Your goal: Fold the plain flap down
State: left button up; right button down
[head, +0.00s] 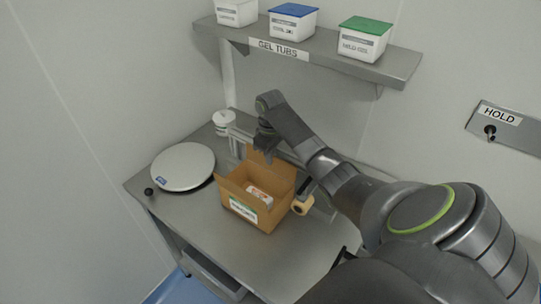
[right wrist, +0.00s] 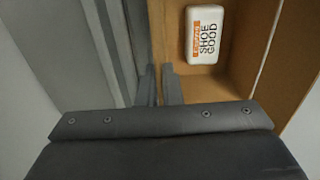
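A white packet (head: 259,195) lies inside; in the right wrist view the packet (right wrist: 206,35) reads "SHOE GOOD". A plain brown flap (head: 257,158) stands up at the box's far side. My right gripper (head: 265,155) points down at that flap's top. In the right wrist view its fingers (right wrist: 159,84) are close together with a narrow gap, beside the box interior. I cannot tell whether they hold the flap edge. My left gripper is out of view.
A round white-topped scale (head: 184,165) stands left of the box. A white jar (head: 223,119) is behind. A shelf (head: 320,45) with tubs hangs above. The table front (head: 270,255) is clear.

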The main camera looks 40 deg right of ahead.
aim_at(269, 168)
dwell(0.4)
jog(key=h, duration=0.1)
jog(key=a+h, duration=0.1)
jog(key=a+t+h, duration=0.1)
jog(key=h, duration=0.1)
jog(key=shift+s+a+f, duration=0.15)
jog(key=shift+s+a, duration=0.05)
jog(key=shift+a, duration=0.05)
jog(key=shift+s+a+f+t+h, duration=0.1)
jog(key=shift+a+t+h, duration=0.15)
jog(key=shift+h, duration=0.45)
jog(key=shift+s+a+f+t+h, duration=0.1)
jog(key=shift+a+t+h, duration=0.15)
jog(key=shift+h, duration=0.45)
jog(key=c, duration=2.1)
grip_release()
jog(key=shift+o, duration=1.3)
